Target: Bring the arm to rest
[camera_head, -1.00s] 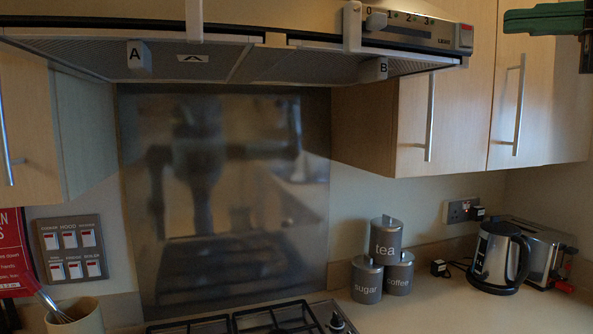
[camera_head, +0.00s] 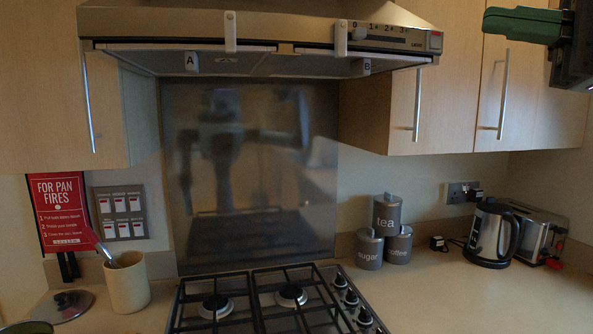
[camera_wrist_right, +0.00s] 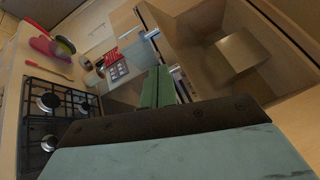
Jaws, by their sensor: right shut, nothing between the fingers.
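My right gripper (camera_head: 523,25) shows at the top right of the head view, in front of the upper cupboards. Its green fingers point left and it holds nothing. In the right wrist view its green fingers (camera_wrist_right: 157,88) lie together, shut and empty. My left gripper is in neither view now.
A cooker hood (camera_head: 262,30) hangs above a gas hob (camera_head: 262,300). Wooden cupboards (camera_head: 430,95) flank it. Grey canisters (camera_head: 387,213), a kettle (camera_head: 493,236) and a toaster (camera_head: 540,240) stand on the right worktop. A utensil pot (camera_head: 126,284) stands left. The front right worktop is clear.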

